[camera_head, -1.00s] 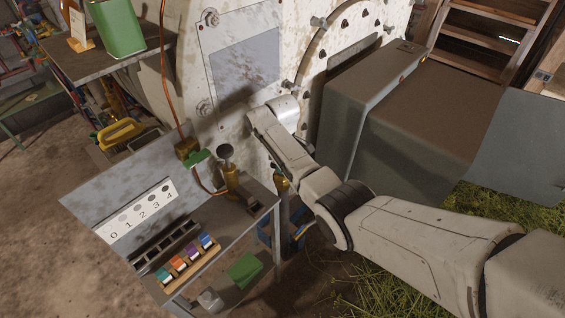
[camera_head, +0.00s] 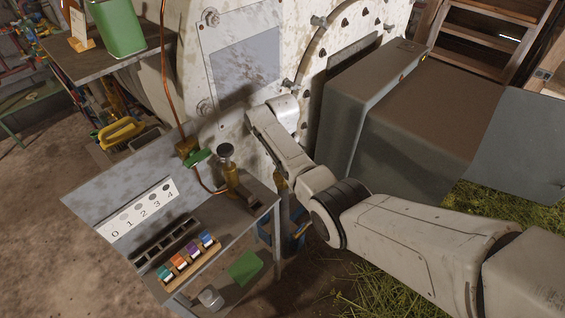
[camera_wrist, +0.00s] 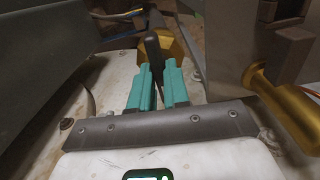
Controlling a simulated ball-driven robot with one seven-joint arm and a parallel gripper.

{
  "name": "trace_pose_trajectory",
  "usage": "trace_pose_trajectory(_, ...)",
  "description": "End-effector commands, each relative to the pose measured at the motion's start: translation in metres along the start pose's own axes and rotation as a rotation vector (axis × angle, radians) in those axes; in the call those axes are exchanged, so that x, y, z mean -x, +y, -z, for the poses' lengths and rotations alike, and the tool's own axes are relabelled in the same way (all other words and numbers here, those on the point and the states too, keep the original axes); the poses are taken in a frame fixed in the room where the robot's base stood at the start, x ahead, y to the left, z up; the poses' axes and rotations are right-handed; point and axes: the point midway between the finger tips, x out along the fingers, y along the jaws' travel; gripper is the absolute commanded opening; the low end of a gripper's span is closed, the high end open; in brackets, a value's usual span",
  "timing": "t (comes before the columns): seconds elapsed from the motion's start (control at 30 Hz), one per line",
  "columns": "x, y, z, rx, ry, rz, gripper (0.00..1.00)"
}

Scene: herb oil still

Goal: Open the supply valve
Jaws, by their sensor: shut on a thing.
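In the wrist view, my gripper (camera_wrist: 158,72) has two teal fingers shut on a dark lever (camera_wrist: 152,48). The lever stands upright between the fingertips, in front of a brass valve body (camera_wrist: 174,44). I take this to be the supply valve, but no label shows. In the head view, my arm hides the gripper and most of this valve; a bit of brass (camera_head: 281,183) shows beside the arm, near the bench's right end.
A bench (camera_head: 262,216) carries a brass fitting with a dark knob (camera_head: 226,151) and several coloured vials (camera_head: 190,254). A green-handled valve (camera_head: 198,157) sits on a copper pipe. A large pale tank (camera_head: 180,60) stands behind; a grey cabinet (camera_head: 365,100) is at right.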

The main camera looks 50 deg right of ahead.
Motion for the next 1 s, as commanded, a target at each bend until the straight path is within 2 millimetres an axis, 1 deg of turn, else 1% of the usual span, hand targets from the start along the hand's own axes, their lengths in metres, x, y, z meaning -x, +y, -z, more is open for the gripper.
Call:
trace_pose_trajectory(0.17,0.001,0.001,0.001,-0.002,0.003,0.0,0.0)
trace_pose_trajectory(0.2,0.001,0.0,0.001,-0.002,0.003,0.0,0.2)
trace_pose_trajectory(0.4,0.001,0.0,0.0,-0.001,0.001,0.0,0.39)
trace_pose_trajectory(0.43,0.001,0.0,0.0,-0.001,0.001,0.0,0.4)
trace_pose_trajectory(0.67,0.001,0.0,0.0,0.0,0.001,0.0,0.4)
trace_pose_trajectory(0.77,0.006,0.0,0.001,0.001,0.001,0.0,0.4)
trace_pose_trajectory(0.87,0.019,0.0,0.001,0.001,0.003,0.0,0.4)
trace_pose_trajectory(1.0,0.046,0.0,0.002,0.001,0.006,-0.001,0.4)
